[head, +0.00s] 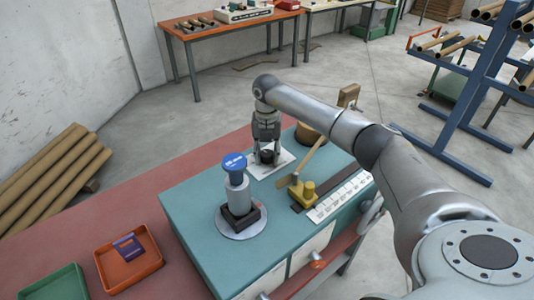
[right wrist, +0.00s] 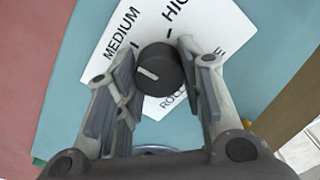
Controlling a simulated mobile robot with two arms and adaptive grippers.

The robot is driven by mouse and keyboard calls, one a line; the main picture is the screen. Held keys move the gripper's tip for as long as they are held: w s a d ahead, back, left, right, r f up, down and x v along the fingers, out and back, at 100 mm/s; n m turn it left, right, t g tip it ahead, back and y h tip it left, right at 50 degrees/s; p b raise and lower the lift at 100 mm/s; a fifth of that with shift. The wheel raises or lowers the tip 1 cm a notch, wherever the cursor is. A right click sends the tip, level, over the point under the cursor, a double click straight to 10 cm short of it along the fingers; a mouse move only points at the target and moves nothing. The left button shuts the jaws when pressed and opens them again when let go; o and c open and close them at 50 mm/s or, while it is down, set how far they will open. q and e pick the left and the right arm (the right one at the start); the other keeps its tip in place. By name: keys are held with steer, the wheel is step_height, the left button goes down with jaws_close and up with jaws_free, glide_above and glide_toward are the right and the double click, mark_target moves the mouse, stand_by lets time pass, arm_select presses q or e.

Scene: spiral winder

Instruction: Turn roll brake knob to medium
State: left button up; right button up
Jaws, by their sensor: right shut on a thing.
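The black roll brake knob (head: 267,157) sits on a white label plate (head: 258,170) on the teal machine top. In the right wrist view the knob (right wrist: 160,78) carries a short pale pointer line, slanted toward the left. The plate (right wrist: 205,28) reads MEDIUM at upper left and HIGH at the top; lower print is partly covered by the knob and a finger. My right gripper (head: 266,145) comes down over the knob, its fingers on both sides, shut on it; it also shows in the right wrist view (right wrist: 158,54). My left gripper is out of view.
A blue-capped spindle (head: 236,180) stands in front-left of the knob. A yellow block (head: 302,192) with a wooden arm and a ruler strip (head: 342,197) lie to the right. Orange (head: 106,282) and green (head: 45,288) trays lie at lower left.

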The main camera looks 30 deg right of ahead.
mark_target(267, 154)
steer(key=shift+m, duration=0.4)
steer(key=o, duration=1)
steer(key=shift+o, duration=0.2)
step_height(267, 154, up, 12)
steer(key=shift+f, duration=0.1)
stand_by(0.4)
